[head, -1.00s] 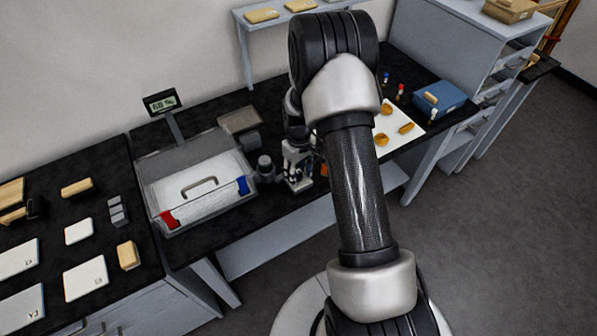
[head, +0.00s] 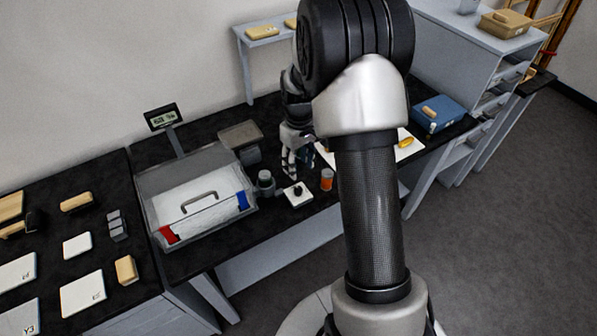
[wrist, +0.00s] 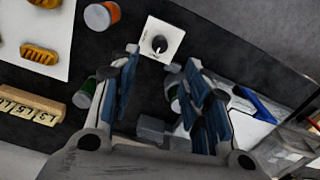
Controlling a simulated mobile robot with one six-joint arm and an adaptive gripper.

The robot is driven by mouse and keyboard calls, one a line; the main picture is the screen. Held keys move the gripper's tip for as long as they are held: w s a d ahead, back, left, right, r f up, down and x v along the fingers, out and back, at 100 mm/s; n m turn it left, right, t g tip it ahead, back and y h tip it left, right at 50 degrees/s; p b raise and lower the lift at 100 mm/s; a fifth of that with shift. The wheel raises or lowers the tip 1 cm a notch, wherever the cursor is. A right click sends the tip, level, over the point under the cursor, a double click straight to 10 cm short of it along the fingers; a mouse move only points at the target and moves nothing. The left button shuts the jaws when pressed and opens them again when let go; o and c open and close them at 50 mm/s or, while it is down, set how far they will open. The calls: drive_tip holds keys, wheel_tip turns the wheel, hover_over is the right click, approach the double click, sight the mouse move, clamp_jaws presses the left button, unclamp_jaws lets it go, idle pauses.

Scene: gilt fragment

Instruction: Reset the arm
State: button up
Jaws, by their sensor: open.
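My gripper (wrist: 160,95) is open in the wrist view, with clear space between its fingers and nothing held. In the head view my gripper (head: 292,160) hangs above the black bench, just behind a small white square plate (head: 298,195) with a black knob. In the wrist view that white plate (wrist: 172,36) lies ahead of the fingertips, apart from them. My arm is bent, its large elbow and dark forearm covering the middle and right of the head view and hiding part of the bench.
An orange-brown jar (head: 327,181) stands beside the plate. A grey box with a handled lid (head: 205,206) and a display (head: 163,117) stand to the left. A blue box (head: 439,112) is at the right.

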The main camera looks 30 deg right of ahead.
drive_tip(key=shift+r, duration=0.3)
